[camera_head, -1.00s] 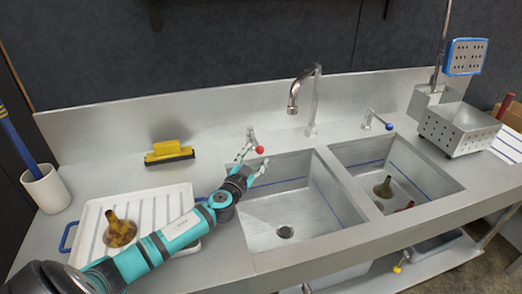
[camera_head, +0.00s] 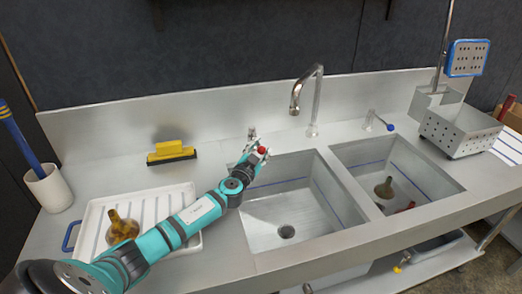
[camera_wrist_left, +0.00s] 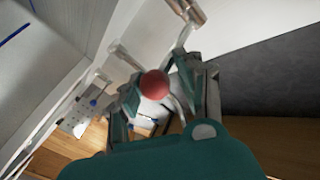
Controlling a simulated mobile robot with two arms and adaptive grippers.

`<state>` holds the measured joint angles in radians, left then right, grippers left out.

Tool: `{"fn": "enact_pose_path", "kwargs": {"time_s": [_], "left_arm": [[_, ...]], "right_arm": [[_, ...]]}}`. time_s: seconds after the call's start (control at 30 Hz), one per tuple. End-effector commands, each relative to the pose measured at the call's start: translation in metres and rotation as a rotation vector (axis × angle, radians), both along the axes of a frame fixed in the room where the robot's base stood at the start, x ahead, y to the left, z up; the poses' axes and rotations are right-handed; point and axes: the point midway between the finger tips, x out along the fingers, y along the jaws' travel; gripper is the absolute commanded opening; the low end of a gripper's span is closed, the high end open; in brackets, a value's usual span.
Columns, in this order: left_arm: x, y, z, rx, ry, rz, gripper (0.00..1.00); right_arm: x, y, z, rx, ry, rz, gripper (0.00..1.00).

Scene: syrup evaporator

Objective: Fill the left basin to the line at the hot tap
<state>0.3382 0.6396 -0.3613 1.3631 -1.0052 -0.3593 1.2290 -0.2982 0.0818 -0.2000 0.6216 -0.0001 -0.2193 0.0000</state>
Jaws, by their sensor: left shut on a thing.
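The hot tap's lever has a red ball knob (camera_head: 261,150); the same red knob shows in the left wrist view (camera_wrist_left: 154,84). My left gripper (camera_head: 256,152) is shut on the red-knobbed lever, with a finger on either side in the left wrist view. The left basin (camera_head: 290,218) has a blue line along its inner walls. Its drain (camera_head: 286,232) is in plain sight, and I see no water in it. The curved spout (camera_head: 296,97) rises behind the basins, and no stream shows from it. My right gripper is not in view.
The right basin (camera_head: 425,172) holds a dark funnel-shaped thing (camera_head: 384,188). A blue-knobbed tap (camera_head: 377,122) stands behind it. A white ribbed tray (camera_head: 92,232), a yellow brush (camera_head: 170,148) and a perforated metal box (camera_head: 463,130) stand on the counter.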

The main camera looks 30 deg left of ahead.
Motion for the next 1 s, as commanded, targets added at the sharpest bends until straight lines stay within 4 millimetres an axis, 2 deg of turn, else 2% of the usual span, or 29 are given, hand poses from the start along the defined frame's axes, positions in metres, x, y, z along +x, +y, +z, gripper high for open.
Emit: {"fn": "enact_pose_path", "kwargs": {"time_s": [0.1,0.4,0.67,0.87,0.97,1.0], "left_arm": [[0.000,-0.005,-0.004,-0.004,0.006,-0.010,0.00],[-0.001,-0.006,-0.006,-0.007,0.007,-0.020,0.00],[-0.010,0.002,-0.011,-0.007,0.008,-0.104,0.00],[-0.023,0.019,-0.014,-0.006,0.008,-0.245,0.00],[-0.034,0.040,-0.017,-0.003,0.011,-0.321,0.00],[-0.041,0.053,-0.017,-0.002,0.012,-0.346,0.00]], "right_arm": [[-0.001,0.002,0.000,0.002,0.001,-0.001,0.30],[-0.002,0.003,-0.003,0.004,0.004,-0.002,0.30],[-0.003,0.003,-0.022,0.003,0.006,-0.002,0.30],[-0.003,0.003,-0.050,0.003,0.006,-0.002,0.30],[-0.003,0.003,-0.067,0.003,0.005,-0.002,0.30],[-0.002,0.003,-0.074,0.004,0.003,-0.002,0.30]]}}
